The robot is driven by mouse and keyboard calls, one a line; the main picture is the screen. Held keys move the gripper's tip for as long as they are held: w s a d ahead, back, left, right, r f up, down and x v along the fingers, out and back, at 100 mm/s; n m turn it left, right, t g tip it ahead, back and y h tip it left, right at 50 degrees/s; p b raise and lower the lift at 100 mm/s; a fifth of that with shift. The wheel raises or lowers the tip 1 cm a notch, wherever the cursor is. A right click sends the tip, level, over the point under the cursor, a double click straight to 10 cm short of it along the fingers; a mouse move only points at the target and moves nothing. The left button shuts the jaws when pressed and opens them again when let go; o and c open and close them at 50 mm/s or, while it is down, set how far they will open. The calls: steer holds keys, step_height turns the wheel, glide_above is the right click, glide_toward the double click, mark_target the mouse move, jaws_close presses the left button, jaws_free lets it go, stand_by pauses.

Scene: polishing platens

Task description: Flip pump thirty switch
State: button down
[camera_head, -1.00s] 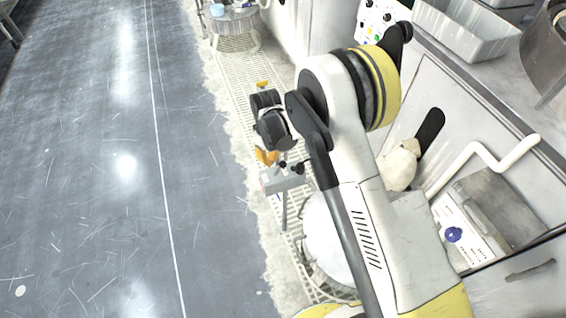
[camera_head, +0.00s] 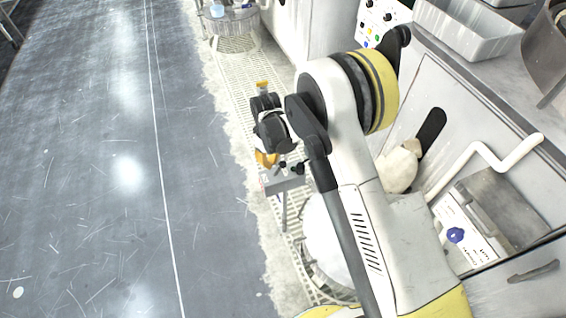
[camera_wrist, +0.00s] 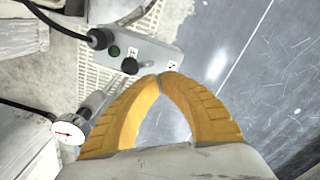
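A grey control box (camera_wrist: 140,55) is in the wrist view, just beyond my fingertips. It carries a green button (camera_wrist: 114,51), a small toggle between small labels, and a black knob (camera_wrist: 130,66). In the head view the box (camera_head: 283,185) sits on a thin post, with its black controls partly visible below my gripper. My gripper (camera_wrist: 168,76) has yellow fingers whose tips meet, with nothing seen between them. The tips are close to the box's near edge; whether they touch it I cannot tell. My gripper (camera_head: 266,159) shows small in the head view. The label text is too small to read.
A round gauge (camera_wrist: 68,131) on a pipe stands left of my fingers. A black cable (camera_wrist: 60,22) runs into the box. Cabinets and a panel with a blue knob (camera_head: 456,235) lie to the right. The grey floor (camera_head: 100,180) on the left is clear.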

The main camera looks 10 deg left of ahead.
steer(key=shift+f+b, duration=0.65)
steer(key=shift+f, duration=0.45)
stand_by(0.4)
stand_by(0.3)
step_height(320, 180, up, 7)
steer(key=p, duration=0.3)
stand_by(0.5)
stand_by(0.3)
